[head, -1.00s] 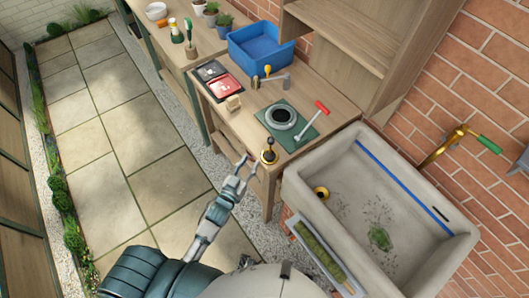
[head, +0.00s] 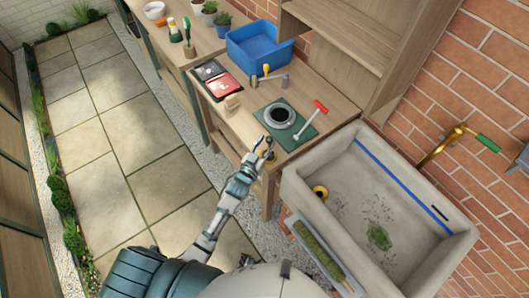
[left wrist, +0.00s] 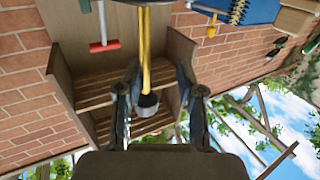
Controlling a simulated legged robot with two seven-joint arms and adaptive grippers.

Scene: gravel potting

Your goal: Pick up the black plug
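The black plug, a dark knob on a gold stem, stands near the front edge of the wooden bench (head: 232,125). In the head view my left gripper (head: 263,148) is over it and hides most of it. In the left wrist view, which looks upside down, the plug's dark end (left wrist: 148,107) lies between the two fingers of my left gripper (left wrist: 158,90). The fingers stand apart, with a gap visible on the right side of the plug. Contact with the left finger cannot be told. My right gripper is not in view.
A blue crate (head: 258,48) stands farther back. A stone sink (head: 420,215) with a brass tap (head: 445,143) is to the right.

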